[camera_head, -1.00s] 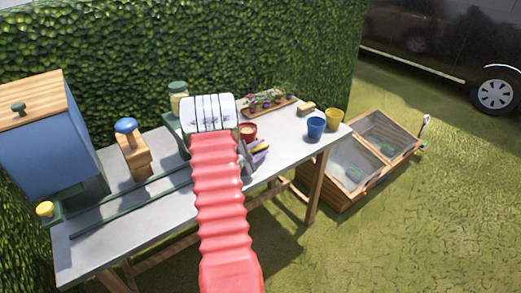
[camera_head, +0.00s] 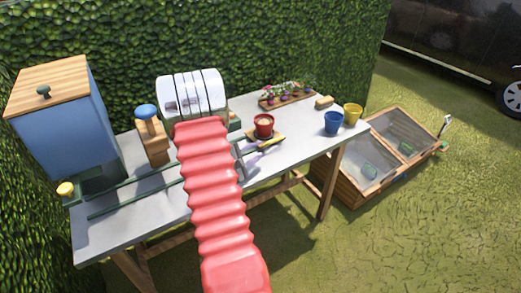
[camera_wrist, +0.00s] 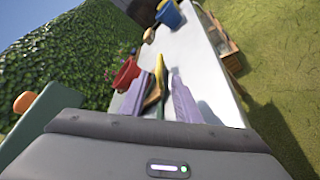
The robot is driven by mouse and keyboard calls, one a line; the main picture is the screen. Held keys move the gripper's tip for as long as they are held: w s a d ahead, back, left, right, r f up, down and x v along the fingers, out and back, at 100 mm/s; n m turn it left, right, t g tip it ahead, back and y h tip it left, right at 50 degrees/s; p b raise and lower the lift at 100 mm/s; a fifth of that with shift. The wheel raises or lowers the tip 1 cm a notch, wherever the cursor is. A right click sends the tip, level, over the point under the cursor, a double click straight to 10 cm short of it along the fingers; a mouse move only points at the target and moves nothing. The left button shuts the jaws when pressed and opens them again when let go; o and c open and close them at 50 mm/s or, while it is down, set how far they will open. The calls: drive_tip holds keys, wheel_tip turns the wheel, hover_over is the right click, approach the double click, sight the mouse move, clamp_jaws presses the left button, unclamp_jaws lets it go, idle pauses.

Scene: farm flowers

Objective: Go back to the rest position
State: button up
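My gripper (camera_head: 251,158) is above the grey table (camera_head: 140,226), at the near side of a red pot (camera_head: 264,121). In the wrist view its two lavender fingers (camera_wrist: 157,97) stand apart with nothing visibly held. My red-sleeved arm hides part of the table.
A blue box with a wooden lid (camera_head: 60,125) and a blue-knobbed wooden block (camera_head: 152,139) stand left. A flower tray (camera_head: 287,99), blue pot (camera_head: 333,122) and yellow pot (camera_head: 353,114) stand right. A hedge (camera_head: 250,45) rises behind; cold frames (camera_head: 372,165) stand beside the table.

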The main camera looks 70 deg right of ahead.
idle(0.8)
drive_tip(key=s+a+f+m+g+y, duration=0.25)
drive_tip(key=s+a+y, duration=0.5)
drive_tip(key=a, duration=0.45)
drive_tip(key=w+a+r+m+t+y, duration=0.15)
drive_tip(key=w+a+r, duration=0.25)
drive_tip(key=a, duration=0.6)
drive_tip(key=w+a+r+m+t+y, duration=0.1)
drive_tip(key=w+a+r+t+y, duration=0.2)
drive_tip(key=a, duration=0.7)
drive_tip(key=w+a+r+m+t+y, duration=0.1)
drive_tip(key=w+a+r+t, duration=0.3)
drive_tip(key=a, duration=0.7)
drive_tip(key=a+r+n+t+y, duration=0.2)
drive_tip(key=a+r+n+t, duration=0.1)
drive_tip(key=a+r, duration=0.8)
drive_tip(key=a+t, duration=0.1)
drive_tip(key=a, duration=0.3)
drive_tip(key=shift+w+a+r, duration=0.15)
drive_tip(key=shift+w+r, duration=0.15)
